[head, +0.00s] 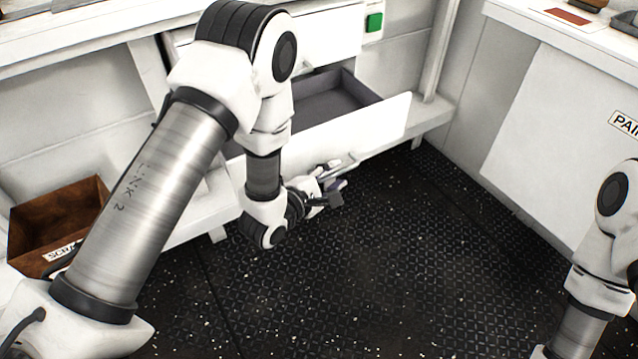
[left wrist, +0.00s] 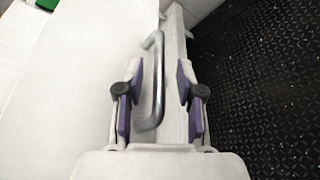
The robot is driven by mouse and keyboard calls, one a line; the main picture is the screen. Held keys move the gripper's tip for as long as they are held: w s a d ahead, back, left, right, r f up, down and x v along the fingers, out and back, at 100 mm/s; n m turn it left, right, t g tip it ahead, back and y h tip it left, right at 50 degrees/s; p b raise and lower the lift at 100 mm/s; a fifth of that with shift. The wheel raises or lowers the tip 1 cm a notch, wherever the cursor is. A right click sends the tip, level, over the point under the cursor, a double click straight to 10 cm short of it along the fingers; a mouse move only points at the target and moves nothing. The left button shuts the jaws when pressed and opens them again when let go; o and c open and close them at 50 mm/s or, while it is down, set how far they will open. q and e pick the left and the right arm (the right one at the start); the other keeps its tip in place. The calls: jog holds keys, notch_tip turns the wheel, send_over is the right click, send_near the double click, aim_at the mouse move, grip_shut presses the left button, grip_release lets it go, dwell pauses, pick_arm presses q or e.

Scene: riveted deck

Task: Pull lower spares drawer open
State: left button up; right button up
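The lower drawer (head: 385,128) stands partly pulled out below a closed white front, showing its grey inside. Its white front carries a metal bar handle (head: 345,164). My left gripper (head: 334,187) is at the outer side of this front, by the handle. In the left wrist view the handle (left wrist: 158,85) lies between the two purple-padded fingers of the left gripper (left wrist: 158,98), nearer the left finger. The fingers are apart, with gaps beside the bar. My left arm hides part of the drawer front. My right gripper is out of view.
A brown open bin (head: 58,192), with a partly hidden label, stands at the left. A green button (head: 374,22) is on the panel above. A white cabinet (head: 560,120) stands at the right. The dark riveted floor (head: 400,250) in front of the drawer is clear.

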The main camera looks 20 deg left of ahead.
pick_arm(q)
jog(key=v, duration=1)
jog(key=shift+a, duration=0.1)
jog(key=s+a+f+m+g+y, duration=0.1)
jog(key=s+f+m+g+y, duration=0.1)
jog(key=s+f+m+g, duration=0.5)
jog(key=s+a+f+g+y, duration=0.1)
jog(key=s+f, duration=0.3)
jog(key=f, duration=0.7)
jog(key=s+a+f+m+g+y, duration=0.1)
jog(key=s+a+f+m+g, duration=0.15)
jog(key=s+m, duration=0.35)
jog(key=s+a+f+m+g+y, duration=0.1)
jog(key=s+f+m+g, duration=0.1)
jog(key=s+m+g, duration=0.3)
notch_tip(320, 180, up, 20)
jog(key=m+p, duration=0.2)
jog(key=p, duration=1.8)
jog(key=shift+s+f+t, duration=0.2)
jog(key=shift+s+t, duration=0.05)
jog(key=shift+t, duration=0.1)
